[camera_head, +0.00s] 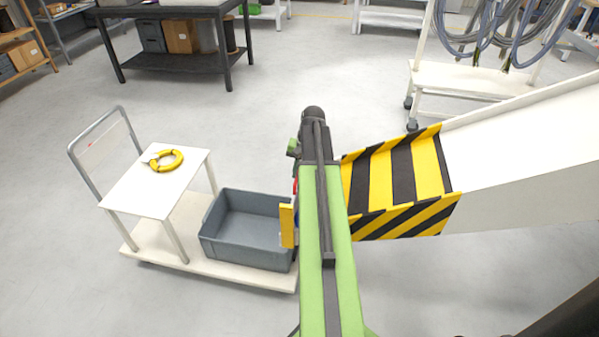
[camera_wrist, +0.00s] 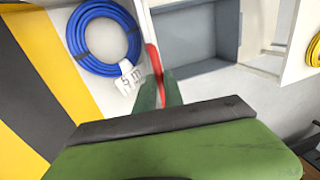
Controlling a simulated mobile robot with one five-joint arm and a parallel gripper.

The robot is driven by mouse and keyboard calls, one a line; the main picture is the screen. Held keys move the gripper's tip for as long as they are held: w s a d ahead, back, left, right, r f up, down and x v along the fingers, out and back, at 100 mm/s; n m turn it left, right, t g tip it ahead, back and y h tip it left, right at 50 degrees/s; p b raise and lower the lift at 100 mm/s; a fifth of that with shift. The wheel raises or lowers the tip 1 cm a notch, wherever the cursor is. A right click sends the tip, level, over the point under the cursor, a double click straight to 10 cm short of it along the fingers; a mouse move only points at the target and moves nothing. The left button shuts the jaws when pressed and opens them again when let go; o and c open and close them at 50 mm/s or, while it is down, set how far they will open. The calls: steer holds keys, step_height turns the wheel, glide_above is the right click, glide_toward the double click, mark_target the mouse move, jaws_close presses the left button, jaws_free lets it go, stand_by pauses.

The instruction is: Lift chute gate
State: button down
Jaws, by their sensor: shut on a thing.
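The chute (camera_head: 395,180) has a lip with yellow and black stripes and slopes in from the right in the head view. Its striped surface fills the left of the wrist view (camera_wrist: 50,75). My gripper (camera_wrist: 160,88) is shut on a red handle (camera_wrist: 153,60) at the chute's end; this appears to be the gate's handle. A thin white edge (camera_wrist: 146,25) stands beside it, perhaps the gate. A blue cable coil (camera_wrist: 103,40) with a white "5 m" tag (camera_wrist: 128,77) lies on the chute beside the handle. In the head view my arm hides the gripper and most of the gate.
A grey tote (camera_head: 245,225) stands on a low cart (camera_head: 185,255) left of the chute end. A yellow coil (camera_head: 168,160) lies on the cart's raised white shelf (camera_head: 145,195). A dark table (camera_head: 170,65) and a white rack (camera_head: 470,78) stand behind. The floor between is clear.

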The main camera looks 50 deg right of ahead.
step_height(320, 180, up, 8)
steer(key=p, duration=0.6)
steer(key=shift+w+a+f, duration=0.1)
steer(key=shift+w+f, duration=0.05)
steer(key=shift+f, duration=0.3)
steer(key=c, duration=1.5)
jaws_free()
steer(key=shift+o, duration=0.2)
steer(key=shift+r, duration=0.3)
steer(key=s+d+r+p, duration=0.1)
steer(key=s+r+p, duration=0.2)
steer(key=r+p, duration=1.3)
steer(key=shift+d+r+p, duration=0.3)
steer(key=shift+d+p, duration=0.1)
